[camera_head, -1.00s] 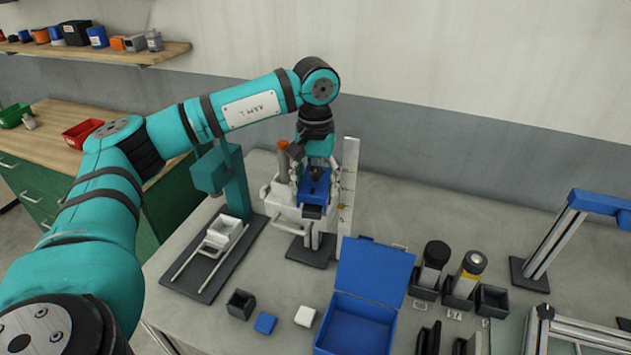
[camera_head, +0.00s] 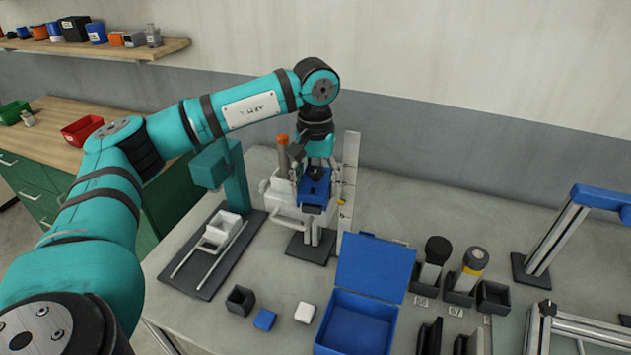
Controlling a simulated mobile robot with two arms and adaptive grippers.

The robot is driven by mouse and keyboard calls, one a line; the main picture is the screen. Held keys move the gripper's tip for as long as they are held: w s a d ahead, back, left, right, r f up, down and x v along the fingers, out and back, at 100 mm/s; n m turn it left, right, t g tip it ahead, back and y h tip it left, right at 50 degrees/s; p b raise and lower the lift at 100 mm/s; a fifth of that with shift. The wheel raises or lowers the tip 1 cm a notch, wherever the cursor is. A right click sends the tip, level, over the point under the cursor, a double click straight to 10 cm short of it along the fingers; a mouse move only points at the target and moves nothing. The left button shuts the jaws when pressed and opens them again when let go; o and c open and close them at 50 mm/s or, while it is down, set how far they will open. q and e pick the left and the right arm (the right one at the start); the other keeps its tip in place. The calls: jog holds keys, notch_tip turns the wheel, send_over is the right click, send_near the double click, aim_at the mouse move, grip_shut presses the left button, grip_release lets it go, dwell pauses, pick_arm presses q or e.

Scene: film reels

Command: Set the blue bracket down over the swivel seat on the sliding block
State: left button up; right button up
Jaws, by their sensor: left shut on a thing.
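The blue bracket (camera_head: 314,190) is at the white sliding block (camera_head: 285,204) on a stand beside an upright ruled scale (camera_head: 348,180). My left gripper (camera_head: 312,174) reaches down from above and is shut on the bracket. The bracket is over or against the front of the block; I cannot tell whether it touches the seat. The swivel seat is hidden behind the bracket and the gripper. My right gripper is not in view.
An orange-topped post (camera_head: 283,150) rises close to the gripper's left. A teal press stand (camera_head: 235,185) is further left. An open blue box (camera_head: 358,325) and black holders with cylinders (camera_head: 435,260) stand in front and to the right.

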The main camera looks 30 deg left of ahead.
pick_arm(q)
jog(key=shift+s+f, duration=0.1)
jog(key=shift+f, duration=0.3)
jog(key=o, duration=1.5)
jog(key=shift+r, duration=0.25)
notch_tip(320, 180, up, 12)
jog(key=shift+f, duration=0.15)
